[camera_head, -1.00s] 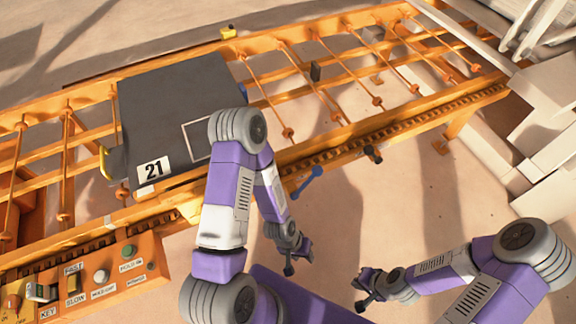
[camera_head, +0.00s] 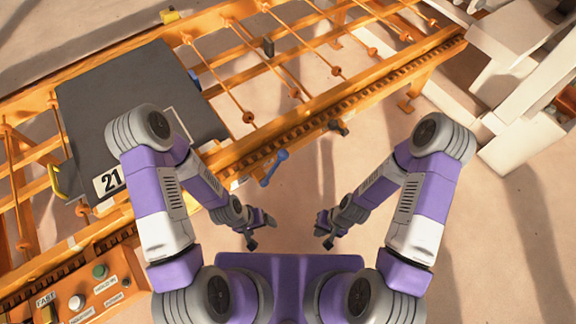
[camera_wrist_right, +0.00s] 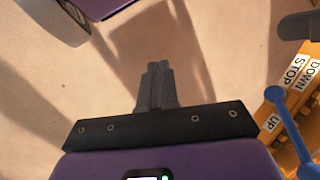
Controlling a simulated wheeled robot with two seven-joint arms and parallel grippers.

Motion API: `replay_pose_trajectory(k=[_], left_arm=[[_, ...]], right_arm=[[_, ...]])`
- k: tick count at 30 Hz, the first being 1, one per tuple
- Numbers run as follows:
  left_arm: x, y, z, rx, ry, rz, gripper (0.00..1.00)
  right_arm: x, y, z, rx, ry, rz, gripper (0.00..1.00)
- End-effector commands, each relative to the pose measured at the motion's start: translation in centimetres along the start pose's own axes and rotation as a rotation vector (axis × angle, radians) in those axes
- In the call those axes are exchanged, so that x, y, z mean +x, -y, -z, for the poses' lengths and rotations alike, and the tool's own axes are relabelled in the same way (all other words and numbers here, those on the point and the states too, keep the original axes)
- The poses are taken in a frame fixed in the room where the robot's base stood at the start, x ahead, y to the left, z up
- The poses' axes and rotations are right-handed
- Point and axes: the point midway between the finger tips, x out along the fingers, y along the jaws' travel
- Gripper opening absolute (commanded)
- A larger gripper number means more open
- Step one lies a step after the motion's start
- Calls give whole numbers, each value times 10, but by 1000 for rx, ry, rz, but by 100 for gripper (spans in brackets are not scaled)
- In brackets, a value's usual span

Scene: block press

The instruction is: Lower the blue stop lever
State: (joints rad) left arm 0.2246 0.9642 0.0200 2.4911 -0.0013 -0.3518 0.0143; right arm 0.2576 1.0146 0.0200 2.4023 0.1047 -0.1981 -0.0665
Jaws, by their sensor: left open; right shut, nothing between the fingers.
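The blue stop lever (camera_head: 274,166) is on the near side rail of the orange conveyor (camera_head: 365,88), sticking out over the floor. In the right wrist view the blue lever (camera_wrist_right: 287,122) shows at the right edge, its round knob near labels reading STOP, DOWN and UP. My left gripper (camera_head: 252,242) is open and empty, below and to the left of the lever. My right gripper (camera_head: 325,238) is shut and empty, below and to the right of the lever. Its closed fingers (camera_wrist_right: 156,68) point over bare floor in the wrist view, apart from the lever.
A dark block marked 21 (camera_head: 125,100) lies on the conveyor rollers. A control panel (camera_head: 95,290) with buttons and switches is at lower left. A dark knob (camera_head: 338,127) sits on the rail right of the lever. White machinery (camera_head: 520,100) stands at right. Floor between is clear.

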Motion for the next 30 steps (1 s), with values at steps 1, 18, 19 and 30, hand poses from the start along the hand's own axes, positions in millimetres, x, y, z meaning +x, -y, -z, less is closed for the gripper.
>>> replay_pose_trajectory(k=[1,18,19,30], left_arm=[[4,2,0,0,0,0,81],[32,12,2,0,0,0,81],[34,13,2,0,0,0,81],[39,15,2,0,0,0,81]], right_arm=[[14,-6,0,38,63,2,0],[46,65,106,391,445,1071,0],[41,64,118,391,417,1145,0],[-2,41,185,342,136,1595,0]])
